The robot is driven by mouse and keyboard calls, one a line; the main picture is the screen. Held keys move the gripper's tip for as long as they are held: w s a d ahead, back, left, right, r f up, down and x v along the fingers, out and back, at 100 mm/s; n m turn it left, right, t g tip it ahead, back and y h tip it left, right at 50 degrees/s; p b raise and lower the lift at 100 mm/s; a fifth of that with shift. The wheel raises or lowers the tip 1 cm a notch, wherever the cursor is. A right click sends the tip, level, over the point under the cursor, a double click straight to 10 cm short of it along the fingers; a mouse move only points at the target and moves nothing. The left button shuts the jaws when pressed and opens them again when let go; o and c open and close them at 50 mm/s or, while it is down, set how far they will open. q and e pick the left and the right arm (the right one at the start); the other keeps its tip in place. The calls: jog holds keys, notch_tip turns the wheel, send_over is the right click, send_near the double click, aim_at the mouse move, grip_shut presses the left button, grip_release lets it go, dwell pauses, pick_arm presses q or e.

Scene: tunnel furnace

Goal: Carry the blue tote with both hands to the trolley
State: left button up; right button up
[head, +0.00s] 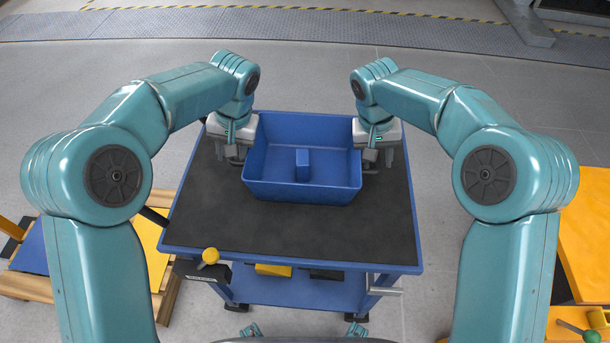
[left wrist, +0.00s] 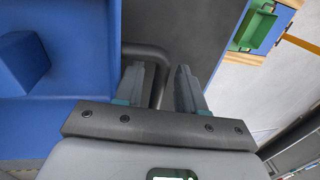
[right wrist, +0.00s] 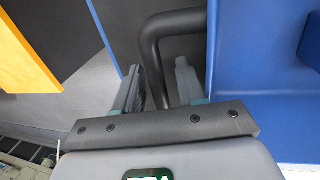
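The blue tote (head: 304,190) appears to rest on the dark top of the blue trolley (head: 290,235), toward its far side. A small blue block (head: 303,165) is inside the tote. My left gripper (head: 236,156) is at the tote's left side. In the left wrist view its open fingers (left wrist: 163,85) stand on either side of a dark bar handle (left wrist: 150,55), with a gap showing. My right gripper (head: 370,160) is at the tote's right side. In the right wrist view its open fingers (right wrist: 160,85) stand on either side of the other handle (right wrist: 155,45).
The trolley's lower shelf (head: 290,290) holds yellow and dark items. An orange surface (head: 588,235) is at the right, and a wooden pallet (head: 30,285) is at the left. The floor beyond is clear.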

jog(key=shift+a+r, duration=0.15)
pick_arm(q)
notch_tip(320, 180, up, 8)
jog(key=d, duration=0.1)
jog(key=shift+d, duration=0.3)
pick_arm(e)
notch_tip(320, 180, up, 12)
jog(key=a, duration=0.2)
jog(key=shift+w+a, duration=0.1)
pick_arm(q)
jog(key=shift+s+f, duration=0.1)
jog(key=shift+s, duration=0.1)
pick_arm(e)
jog(key=shift+f, duration=0.2)
